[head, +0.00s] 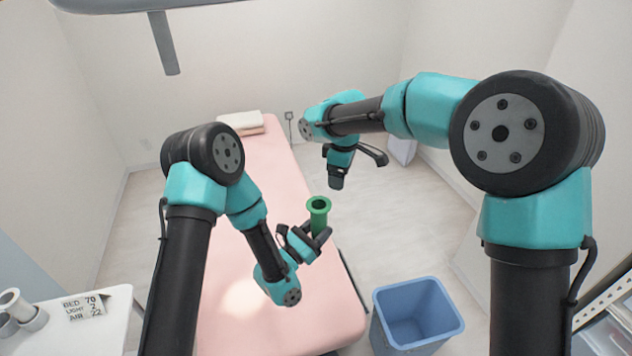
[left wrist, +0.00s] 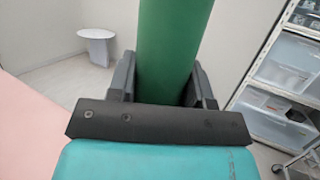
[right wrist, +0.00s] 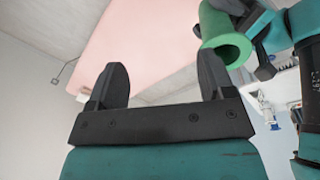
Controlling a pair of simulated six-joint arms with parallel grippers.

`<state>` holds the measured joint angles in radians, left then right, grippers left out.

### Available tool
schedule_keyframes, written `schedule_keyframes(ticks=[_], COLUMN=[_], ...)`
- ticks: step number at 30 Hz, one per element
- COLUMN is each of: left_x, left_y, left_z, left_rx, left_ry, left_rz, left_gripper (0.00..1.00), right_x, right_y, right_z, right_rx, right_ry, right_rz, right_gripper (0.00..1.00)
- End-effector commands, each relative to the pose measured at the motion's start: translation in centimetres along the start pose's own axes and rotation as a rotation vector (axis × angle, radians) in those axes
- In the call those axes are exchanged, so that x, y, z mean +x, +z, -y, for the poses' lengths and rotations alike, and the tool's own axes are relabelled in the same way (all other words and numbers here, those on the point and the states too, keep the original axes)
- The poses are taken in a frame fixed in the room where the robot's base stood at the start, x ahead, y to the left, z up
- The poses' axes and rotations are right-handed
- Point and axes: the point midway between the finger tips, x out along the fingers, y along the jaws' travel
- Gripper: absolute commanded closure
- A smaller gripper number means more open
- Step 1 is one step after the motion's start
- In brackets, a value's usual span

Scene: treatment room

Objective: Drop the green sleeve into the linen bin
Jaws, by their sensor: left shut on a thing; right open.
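The green sleeve (head: 319,213) is a hollow tube with a flared rim, held upright above the right edge of the pink bed. My left gripper (head: 308,241) is shut on it. In the left wrist view the green sleeve (left wrist: 172,50) stands between both fingers. In the right wrist view its open end (right wrist: 226,46) shows at the upper right. My right gripper (head: 357,165) is open and empty, above and behind the sleeve; its spread fingers (right wrist: 160,85) show in its wrist view. The linen bin (head: 418,314) is blue, open-topped and looks empty, on the floor right of the bed.
The pink bed (head: 240,275) runs down the middle with folded towels (head: 241,122) at its far end. A white side table (head: 95,325) with grey-white rolls and a label stands at lower left. Shelving with clear boxes (head: 607,335) is at lower right. Floor between bed and bin is clear.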

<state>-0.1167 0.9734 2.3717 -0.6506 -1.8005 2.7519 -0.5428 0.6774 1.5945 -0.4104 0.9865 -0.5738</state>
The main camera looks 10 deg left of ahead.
Motion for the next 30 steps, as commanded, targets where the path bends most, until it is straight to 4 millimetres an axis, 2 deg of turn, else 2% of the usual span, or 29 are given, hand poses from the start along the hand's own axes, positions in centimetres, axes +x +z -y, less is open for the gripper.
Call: schedule_keyframes(ticks=[1,2,6,9,12,23,30], left_x=[0.0,0.0,0.0,0.0,0.0,0.0,0.0], left_y=[0.0,0.0,0.0,0.0,0.0,0.0,0.0], left_z=[0.0,0.0,0.0,0.0,0.0,0.0,0.0], left_rx=[0.000,0.000,0.000,0.000,0.000,0.000,0.000], left_ry=[0.000,0.000,0.000,0.000,0.000,0.000,0.000], left_rz=[0.000,0.000,0.000,0.000,0.000,0.000,0.000], left_gripper=[0.81,0.81,0.81,0.81,0.81,0.81,0.81], right_x=[-1.2,-1.5,-1.7,-1.7,-1.7,-1.5,0.4], right_y=[-1.2,-1.7,-3.4,-4.1,-4.3,-4.3,-4.2], right_z=[1.0,1.8,5.1,6.5,7.1,7.1,7.3], right_rx=[-0.040,-0.062,-0.139,-0.170,-0.181,-0.181,-0.181], right_ry=[-0.004,-0.015,-0.072,-0.098,-0.109,-0.111,-0.112], right_rz=[0.009,0.014,0.030,0.034,0.035,0.035,0.037], right_gripper=[0.25,0.25,0.25,0.25,0.25,0.25,0.25])
